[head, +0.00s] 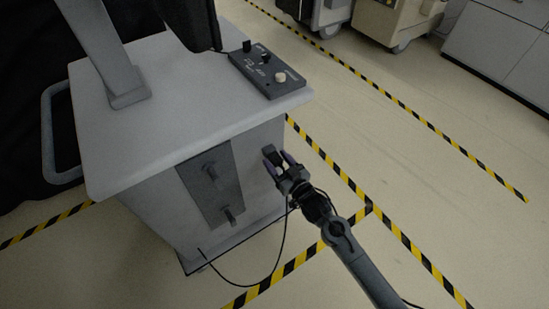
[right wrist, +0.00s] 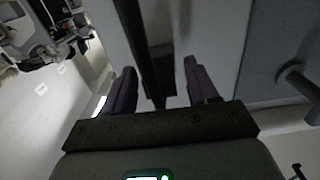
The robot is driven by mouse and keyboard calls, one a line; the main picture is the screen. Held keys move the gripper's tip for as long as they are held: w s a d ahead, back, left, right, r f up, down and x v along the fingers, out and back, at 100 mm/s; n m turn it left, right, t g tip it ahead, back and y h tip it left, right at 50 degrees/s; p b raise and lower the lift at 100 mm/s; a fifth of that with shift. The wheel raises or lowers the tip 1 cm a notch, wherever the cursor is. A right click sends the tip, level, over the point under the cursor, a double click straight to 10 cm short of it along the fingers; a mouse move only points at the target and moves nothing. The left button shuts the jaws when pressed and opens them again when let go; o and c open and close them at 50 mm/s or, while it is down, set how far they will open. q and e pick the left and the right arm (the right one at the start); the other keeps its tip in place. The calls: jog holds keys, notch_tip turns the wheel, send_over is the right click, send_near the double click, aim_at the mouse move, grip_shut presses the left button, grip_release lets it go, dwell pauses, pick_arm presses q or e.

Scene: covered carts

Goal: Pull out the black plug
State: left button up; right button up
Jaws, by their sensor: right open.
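The black plug (head: 272,154) shows as a small dark block at the right side face of the white cart (head: 130,150). My right gripper (head: 280,164) is open, with its fingers either side of the plug. In the right wrist view, the dark plug (right wrist: 160,68) lies between the two purple-grey fingertips (right wrist: 161,82), and a black cable (right wrist: 138,40) runs across it. I cannot tell whether the fingers touch it or how deep it sits. A black cable (head: 284,235) hangs from near the gripper and loops to the cart's base. My left gripper is not in view.
A dark control box (head: 265,72) with knobs sits on the cart top. A grey panel (head: 212,188) with two protruding pegs is on the cart's front. A side handle (head: 48,130) sticks out left. Floor to the right is clear, marked with striped tape (head: 420,120).

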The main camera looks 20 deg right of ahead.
jog(key=shift+p, duration=0.35)
jog(key=shift+c, duration=0.3)
grip_shut()
dwell(0.4)
jog(key=shift+s+d+r+p, duration=0.15)
jog(key=shift+s+p, duration=0.15)
jog(key=shift+p, duration=0.15)
jog(key=shift+s+d, duration=0.1)
jog(key=shift+s, duration=0.4)
jog(key=shift+s+d+p, duration=0.15)
jog(key=shift+s+p, duration=0.4)
jog(key=shift+p, duration=0.25)
jog(key=shift+p+v, duration=1.1)
jog(key=shift+v, duration=0.45)
